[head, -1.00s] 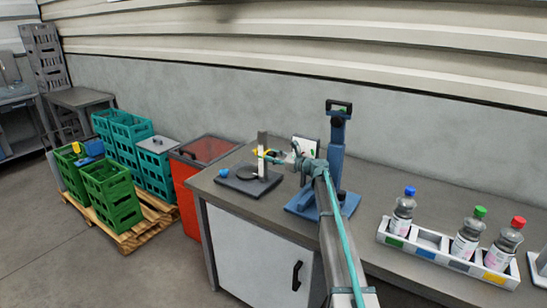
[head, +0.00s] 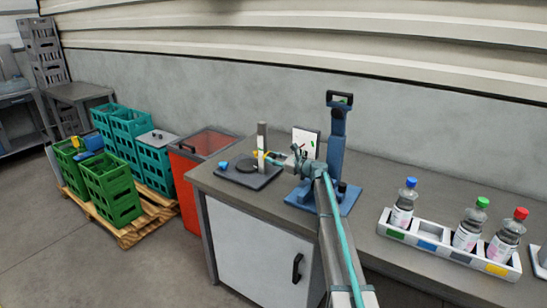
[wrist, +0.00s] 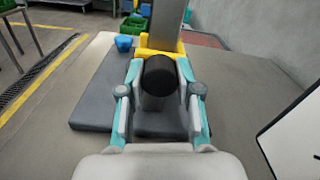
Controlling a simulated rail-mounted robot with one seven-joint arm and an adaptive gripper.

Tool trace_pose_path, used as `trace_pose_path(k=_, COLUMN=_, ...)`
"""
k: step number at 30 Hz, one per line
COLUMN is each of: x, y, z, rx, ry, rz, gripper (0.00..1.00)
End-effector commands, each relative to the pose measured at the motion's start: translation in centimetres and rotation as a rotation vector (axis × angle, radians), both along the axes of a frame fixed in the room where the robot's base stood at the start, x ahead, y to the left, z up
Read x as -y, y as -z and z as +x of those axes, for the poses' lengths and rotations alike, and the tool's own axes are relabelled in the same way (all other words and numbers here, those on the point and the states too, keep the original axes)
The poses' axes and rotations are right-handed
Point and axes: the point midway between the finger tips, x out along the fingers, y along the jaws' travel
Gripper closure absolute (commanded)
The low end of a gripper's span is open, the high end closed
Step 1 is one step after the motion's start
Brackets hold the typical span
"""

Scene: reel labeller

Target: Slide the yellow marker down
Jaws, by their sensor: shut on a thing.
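The yellow marker (head: 260,154) sits around the grey upright post (head: 262,134) at about mid-height. The post stands on a dark flat base (head: 270,177) at the bench's left end. In the wrist view the yellow marker (wrist: 147,52) wraps the foot of the visible post, straight ahead. My gripper (wrist: 160,92) is shut on a dark round knob (wrist: 159,72) in front of the marker. The knob hides part of the marker. In the head view my gripper (head: 283,157) reaches the post from the right.
A blue knob (head: 224,166) is on the base's left side. A blue stand (head: 336,150) and a white panel (head: 303,142) are close right of the post. A rack (head: 402,241) with capped bottles lies further right. A red bin (head: 190,180) is left of the bench.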

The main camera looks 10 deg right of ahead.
Motion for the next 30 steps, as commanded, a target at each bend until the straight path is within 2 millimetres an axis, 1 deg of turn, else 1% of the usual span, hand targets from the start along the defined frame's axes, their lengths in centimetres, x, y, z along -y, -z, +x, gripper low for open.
trace_pose_path(k=2, x=0.0, y=-0.1, z=0.0, rx=-0.001, ry=0.000, rz=-0.001, gripper=1.00)
trace_pose_path(k=3, x=0.0, y=-0.1, z=0.0, rx=0.000, ry=0.000, rz=0.000, gripper=0.62)
trace_pose_path(k=7, x=0.0, y=-0.1, z=0.0, rx=0.000, ry=0.000, rz=0.000, gripper=0.40)
trace_pose_path(k=16, x=0.0, y=-0.2, z=0.0, rx=0.000, ry=0.000, rz=0.000, gripper=0.40)
trace_pose_path(k=20, x=0.0, y=-0.9, z=0.0, rx=0.001, ry=0.001, rz=0.001, gripper=0.40)
trace_pose_path(k=26, x=0.0, y=-3.8, z=0.0, rx=0.002, ry=0.001, rz=0.000, gripper=0.40)
trace_pose_path(k=30, x=0.0, y=-6.3, z=0.0, rx=0.002, ry=0.001, rz=0.000, gripper=0.40)
